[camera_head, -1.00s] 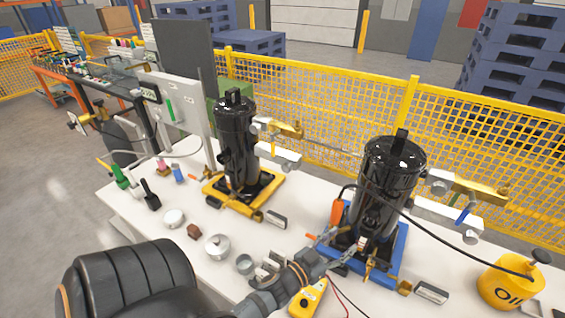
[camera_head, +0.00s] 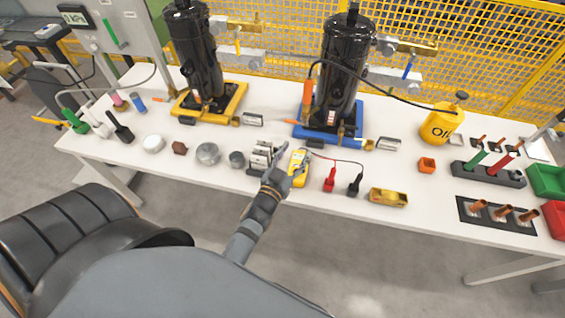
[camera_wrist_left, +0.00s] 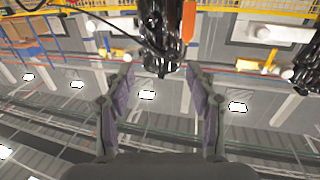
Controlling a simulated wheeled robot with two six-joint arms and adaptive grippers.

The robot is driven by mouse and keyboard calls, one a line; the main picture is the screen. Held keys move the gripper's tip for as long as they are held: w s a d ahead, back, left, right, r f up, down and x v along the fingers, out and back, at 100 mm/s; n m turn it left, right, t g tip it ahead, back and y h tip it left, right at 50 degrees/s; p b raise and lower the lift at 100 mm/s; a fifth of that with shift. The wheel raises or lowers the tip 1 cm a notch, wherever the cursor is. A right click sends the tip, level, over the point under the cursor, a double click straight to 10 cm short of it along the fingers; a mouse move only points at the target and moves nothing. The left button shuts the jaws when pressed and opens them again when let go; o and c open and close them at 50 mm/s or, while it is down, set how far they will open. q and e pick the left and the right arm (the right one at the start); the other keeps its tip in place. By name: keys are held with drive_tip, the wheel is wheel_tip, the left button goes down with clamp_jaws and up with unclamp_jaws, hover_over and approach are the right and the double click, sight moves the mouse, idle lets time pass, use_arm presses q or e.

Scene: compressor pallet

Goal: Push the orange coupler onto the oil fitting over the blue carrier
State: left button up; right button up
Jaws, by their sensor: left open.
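The orange coupler (camera_head: 308,92) hangs upright at the left side of the black compressor (camera_head: 345,60) over the blue carrier (camera_head: 318,133); a black hose runs from its top. It also shows in the left wrist view (camera_wrist_left: 188,22), beyond my fingers. Brass fittings (camera_head: 367,145) show low at the carrier's front; I cannot tell which one is the oil fitting. My left gripper (camera_head: 284,165) is in front of the blue carrier, beside the yellow meter, apart from the coupler. In the left wrist view its two fingers (camera_wrist_left: 160,98) are spread with nothing between them. My right gripper is out of view.
A yellow multimeter (camera_head: 299,167) with red and black probes lies close to my left gripper. A second compressor stands on a yellow carrier (camera_head: 210,100). The yellow oil can (camera_head: 441,124) stands to the right. Metal cups, a brass block and bins line the table.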

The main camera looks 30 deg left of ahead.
use_arm(q)
drive_tip(key=shift+s+f, duration=0.15)
drive_tip(key=shift+s, duration=0.05)
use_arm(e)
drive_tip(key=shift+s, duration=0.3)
use_arm(q)
drive_tip(key=shift+s, duration=0.1)
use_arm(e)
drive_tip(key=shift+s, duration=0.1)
